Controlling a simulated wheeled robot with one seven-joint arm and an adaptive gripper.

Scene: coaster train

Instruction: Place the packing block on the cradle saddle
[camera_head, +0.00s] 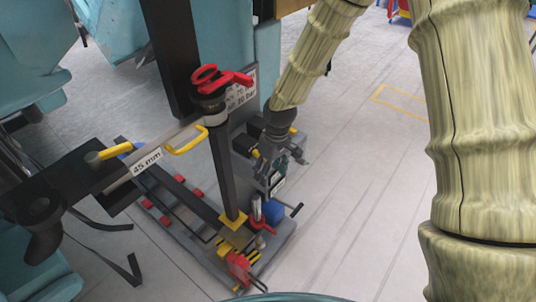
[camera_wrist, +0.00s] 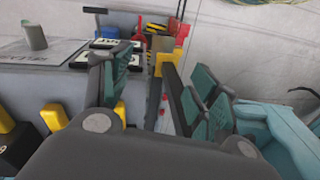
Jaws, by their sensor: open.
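My gripper (camera_head: 272,172) hangs pointing down beside the dark post, above the right side of a low grey base. In the wrist view my gripper (camera_wrist: 155,95) has its teal-padded fingers spread apart, with nothing between them. I cannot tell for sure which piece is the packing block. Dark flat pieces with white labels (camera_wrist: 92,57) lie on a grey surface beyond the left finger in the wrist view. I cannot clearly identify the cradle saddle either; a yellow block (camera_head: 236,221) sits around the foot of the post.
A dark post (camera_head: 225,165) with a red-handled clamp (camera_head: 217,80) stands close left of my gripper. A bar marked 45 mm (camera_head: 146,164) runs left from it. A blue piece (camera_head: 273,211) is on the base. Teal seats are at left; the floor at right is clear.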

